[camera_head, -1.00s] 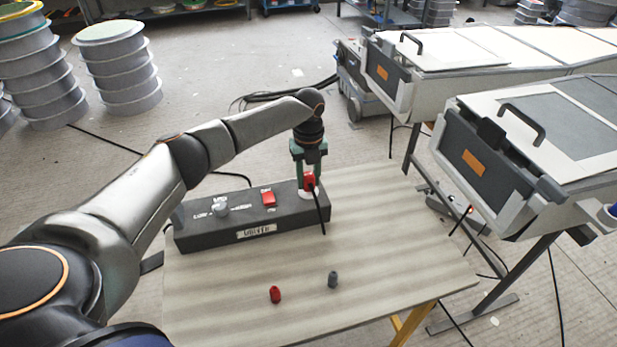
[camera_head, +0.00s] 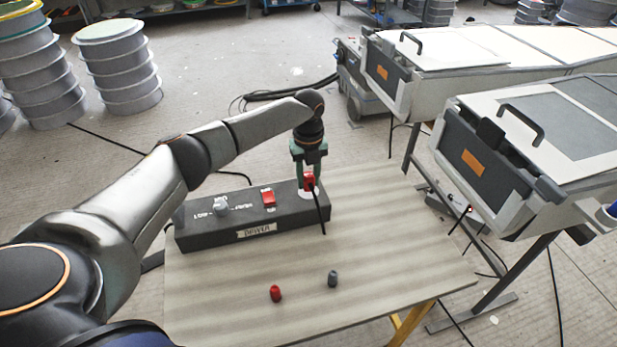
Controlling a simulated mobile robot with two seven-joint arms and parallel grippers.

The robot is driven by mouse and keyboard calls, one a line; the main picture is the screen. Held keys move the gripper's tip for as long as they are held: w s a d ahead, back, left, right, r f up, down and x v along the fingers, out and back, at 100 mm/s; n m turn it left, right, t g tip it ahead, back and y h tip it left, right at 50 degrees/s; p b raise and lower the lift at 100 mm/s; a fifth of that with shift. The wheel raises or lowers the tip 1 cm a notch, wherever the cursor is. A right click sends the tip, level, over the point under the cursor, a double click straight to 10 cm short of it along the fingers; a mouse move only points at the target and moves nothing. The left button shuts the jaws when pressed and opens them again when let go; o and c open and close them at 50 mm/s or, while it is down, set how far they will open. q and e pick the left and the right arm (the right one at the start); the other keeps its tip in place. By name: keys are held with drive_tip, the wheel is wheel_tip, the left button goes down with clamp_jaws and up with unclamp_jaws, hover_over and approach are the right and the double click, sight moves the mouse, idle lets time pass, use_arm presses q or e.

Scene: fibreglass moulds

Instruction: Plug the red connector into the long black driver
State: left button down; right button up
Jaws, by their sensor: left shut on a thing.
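The long black driver (camera_head: 285,223) lies along the back of the table, with a knob (camera_head: 221,206), a red switch (camera_head: 268,197) and a label on its front. My left gripper (camera_head: 309,177) points down at the driver's right end and is shut on the red connector (camera_head: 309,181). A black cable (camera_head: 320,212) hangs from the connector across the driver's front edge. The connector is over a pale round part (camera_head: 306,195) on the driver's top. I cannot tell how deep it sits, as the fingers partly hide it. My right gripper is not in view.
A red cap (camera_head: 275,293) and a grey cap (camera_head: 333,279) stand on the wooden table (camera_head: 400,262), whose right side is clear. Large mould units (camera_head: 540,150) on stands are to the right. Stacked grey rings (camera_head: 118,65) stand at the back left.

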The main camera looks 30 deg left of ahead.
use_arm(q)
drive_tip(key=shift+f+b, duration=0.3)
drive_tip(key=shift+f, duration=0.3)
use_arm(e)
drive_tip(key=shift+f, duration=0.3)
use_arm(q)
drive_tip(key=shift+c, duration=2.2)
unclamp_jaws()
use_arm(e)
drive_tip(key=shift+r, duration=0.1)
use_arm(q)
drive_tip(key=shift+r, duration=0.15)
wheel_tip(320, 180, up, 12)
drive_tip(key=p, duration=0.1)
drive_tip(key=shift+r, duration=0.2)
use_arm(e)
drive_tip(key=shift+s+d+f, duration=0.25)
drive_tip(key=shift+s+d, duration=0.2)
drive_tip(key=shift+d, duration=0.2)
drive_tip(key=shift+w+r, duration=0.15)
